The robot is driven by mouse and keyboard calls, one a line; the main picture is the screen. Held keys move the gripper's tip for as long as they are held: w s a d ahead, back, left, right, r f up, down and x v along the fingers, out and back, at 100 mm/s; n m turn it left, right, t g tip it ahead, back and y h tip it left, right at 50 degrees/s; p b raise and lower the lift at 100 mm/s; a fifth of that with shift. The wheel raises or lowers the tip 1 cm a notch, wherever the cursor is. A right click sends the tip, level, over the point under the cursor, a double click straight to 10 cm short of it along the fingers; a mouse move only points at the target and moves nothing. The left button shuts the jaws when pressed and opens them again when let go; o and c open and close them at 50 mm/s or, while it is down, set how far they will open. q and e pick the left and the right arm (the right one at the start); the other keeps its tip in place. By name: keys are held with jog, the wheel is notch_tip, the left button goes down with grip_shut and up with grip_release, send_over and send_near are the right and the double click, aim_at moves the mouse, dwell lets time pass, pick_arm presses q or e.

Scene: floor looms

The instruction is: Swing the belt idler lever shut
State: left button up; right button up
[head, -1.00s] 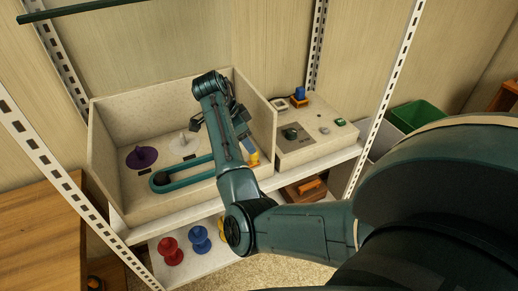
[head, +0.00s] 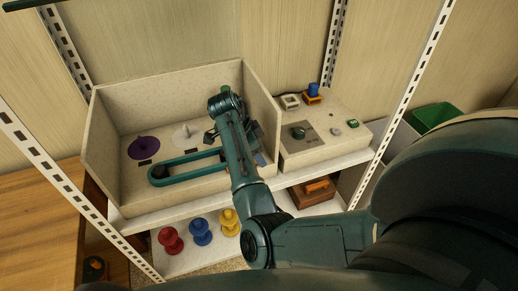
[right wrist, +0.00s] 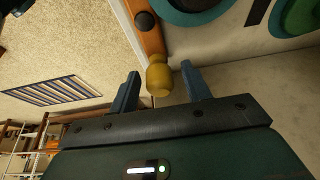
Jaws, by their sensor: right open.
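The idler lever is an orange bar (right wrist: 147,30) with a dark round pivot and a yellow knob (right wrist: 159,78) at its end, seen in the right wrist view. My right gripper (right wrist: 158,82) is open, with its two blue-grey fingers on either side of the knob. I cannot tell whether either finger touches it. In the head view, my right forearm hides the lever and most of the gripper. The teal belt loop (head: 185,163) lies on the floor of the open-fronted box, its right end behind my arm. My left gripper is not in view.
The box walls (head: 165,95) rise behind and beside the belt. Purple (head: 143,148) and white (head: 186,136) discs with spindles sit behind it. A control panel (head: 310,140) stands right. Red, blue and yellow spools (head: 200,232) stand on the lower shelf. A white slotted post (head: 415,70) rises at right.

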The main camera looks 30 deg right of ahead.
jog(key=shift+c, duration=0.6)
jog(key=c, duration=0.9)
jog(key=shift+w, duration=0.1)
jog(key=w+n, duration=0.1)
jog(key=n, duration=0.1)
jog(key=n+t, duration=0.1)
jog(key=n, duration=0.1)
jog(key=shift+w+t, duration=0.3)
jog(key=shift+w, duration=0.05)
jog(key=shift+w+a+n+t, duration=0.1)
jog(key=shift+w+n+t, duration=0.35)
jog(key=shift+n, duration=0.65)
jog(key=shift+w+a+n+t, duration=0.1)
jog(key=shift+w+n+t, duration=0.3)
jog(key=shift+n, duration=0.7)
jog(key=shift+w, duration=0.1)
